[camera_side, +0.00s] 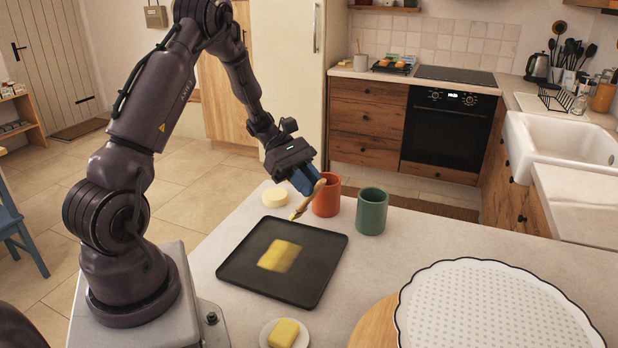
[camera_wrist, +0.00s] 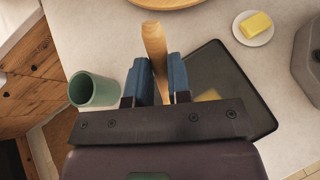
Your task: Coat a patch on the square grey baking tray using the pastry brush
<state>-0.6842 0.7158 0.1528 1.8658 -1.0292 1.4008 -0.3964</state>
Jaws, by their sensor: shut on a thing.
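The square dark grey baking tray (camera_side: 235,265) lies flat on the worktop, with a yellow coated patch (camera_side: 279,256) near its middle. My gripper (camera_side: 310,182) is shut on the wooden handle of the pastry brush (camera_side: 305,203), above the tray's far right edge. The brush tilts, its pale bristles pointing down and left toward the tray's far edge; I cannot tell whether they touch it. In the wrist view the handle (camera_wrist: 153,45) stands between the blue fingers (camera_wrist: 158,80). The tray (camera_wrist: 240,85) shows there partly hidden behind the gripper, with a bit of the patch visible.
A green cup (camera_side: 371,212) and an orange cup (camera_side: 327,198) stand close beside the gripper. A cream round object (camera_side: 276,197) sits behind the tray. A saucer with butter (camera_side: 284,333) is in front. A large white scalloped dish (camera_side: 490,310) fills the near right.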

